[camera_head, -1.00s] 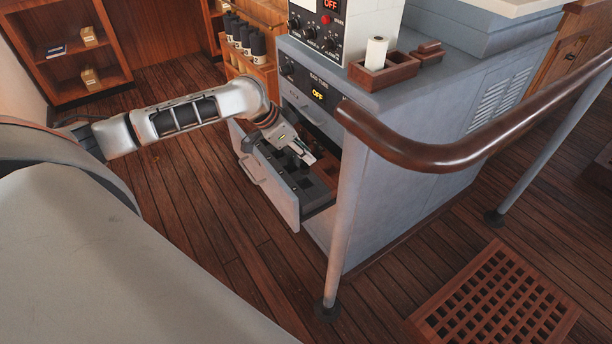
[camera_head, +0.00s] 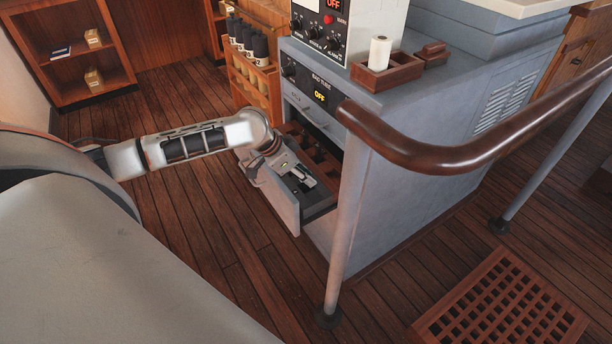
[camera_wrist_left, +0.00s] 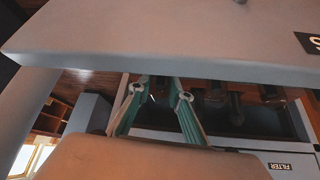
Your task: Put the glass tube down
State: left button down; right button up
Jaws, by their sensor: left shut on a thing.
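My left gripper (camera_head: 303,178) reaches down over the open drawer (camera_head: 283,207) low in the grey cabinet. In the left wrist view its two green-sided fingers (camera_wrist_left: 158,84) come close together at the tips, at the drawer opening. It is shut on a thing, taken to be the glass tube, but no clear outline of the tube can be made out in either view. Wooden compartments (camera_head: 318,155) show at the drawer's far end. My right gripper is not in view.
A brown handrail (camera_head: 440,157) on grey posts stands close to the drawer's right. A wooden rack (camera_head: 253,80) with dark cylinders stands behind. Wooden floor (camera_head: 210,240) is clear left of the drawer.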

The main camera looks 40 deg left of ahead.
pick_arm(q)
jog(key=shift+f, duration=0.15)
jog(key=c, duration=1.8)
grip_release()
jog(key=shift+c, duration=0.2)
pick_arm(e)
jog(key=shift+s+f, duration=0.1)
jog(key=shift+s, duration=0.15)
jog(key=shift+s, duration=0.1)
pick_arm(q)
jog(key=shift+r, duration=0.2)
jog(key=p+v, duration=0.2)
jog(key=v, duration=1)
jog(key=shift+p, duration=0.3)
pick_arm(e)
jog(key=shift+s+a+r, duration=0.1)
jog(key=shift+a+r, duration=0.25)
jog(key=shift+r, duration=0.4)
pick_arm(q)
jog(key=shift+s, duration=0.1)
